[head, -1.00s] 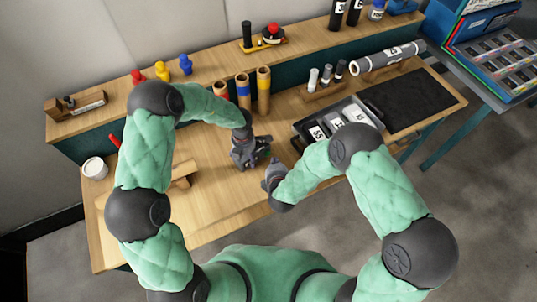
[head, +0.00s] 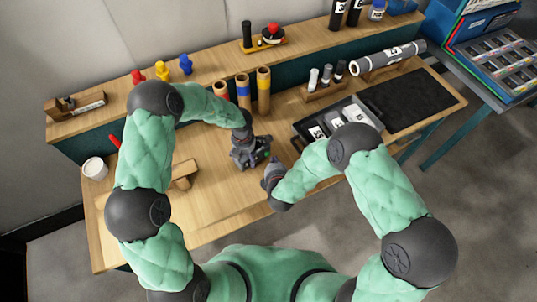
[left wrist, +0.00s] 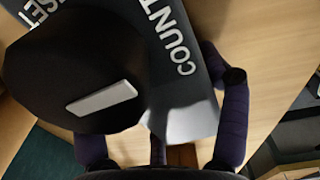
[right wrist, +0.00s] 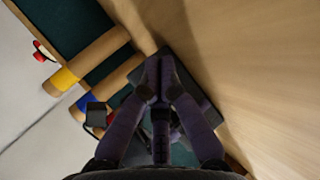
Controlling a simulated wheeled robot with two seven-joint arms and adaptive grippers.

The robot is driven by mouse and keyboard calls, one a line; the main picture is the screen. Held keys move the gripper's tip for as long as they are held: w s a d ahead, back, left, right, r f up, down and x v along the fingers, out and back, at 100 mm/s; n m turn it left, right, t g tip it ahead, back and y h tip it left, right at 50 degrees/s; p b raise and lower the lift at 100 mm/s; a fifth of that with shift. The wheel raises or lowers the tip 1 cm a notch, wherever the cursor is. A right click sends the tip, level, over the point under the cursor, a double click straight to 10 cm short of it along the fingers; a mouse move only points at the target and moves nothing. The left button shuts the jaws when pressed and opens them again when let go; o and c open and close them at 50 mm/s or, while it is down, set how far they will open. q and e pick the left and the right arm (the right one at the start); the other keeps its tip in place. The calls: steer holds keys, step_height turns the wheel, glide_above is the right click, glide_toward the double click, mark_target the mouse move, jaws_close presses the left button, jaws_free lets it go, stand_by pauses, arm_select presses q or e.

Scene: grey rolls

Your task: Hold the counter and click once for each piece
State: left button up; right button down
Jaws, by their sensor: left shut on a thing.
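The counter (left wrist: 168,62) is a dark grey body lettered COUNT and, partly cut off, RESET in the left wrist view. A large black round part with a white bar (left wrist: 102,97) covers much of it. My left gripper (head: 262,153) is shut on the counter above the table, with its fingers either side of it. In the right wrist view, the counter shows as a dark block (right wrist: 196,88) behind my right gripper (right wrist: 160,65). The right fingertips are together with nothing seen between them, close to the counter. I cannot tell whether they touch it.
Cardboard tubes with red, blue and yellow bands (head: 263,92) stand behind the left gripper. A dark tray with labelled compartments (head: 312,124), a stand with small rolls (head: 326,80) and a black mat (head: 410,103) lie to the right. A wooden block (head: 185,172) and white cup (head: 95,168) lie left.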

steer(key=shift+w, duration=0.1)
stand_by(0.5)
steer(key=shift+w+a, duration=0.2)
steer(key=shift+a, duration=0.1)
steer(key=shift+w+a, duration=0.3)
steer(key=shift+w, duration=0.05)
stand_by(0.9)
steer(key=shift+s+d, duration=0.1)
stand_by(0.3)
steer(key=shift+s+d, duration=0.55)
steer(key=shift+s+d, duration=1.7)
steer(key=shift+s, duration=0.15)
stand_by(0.4)
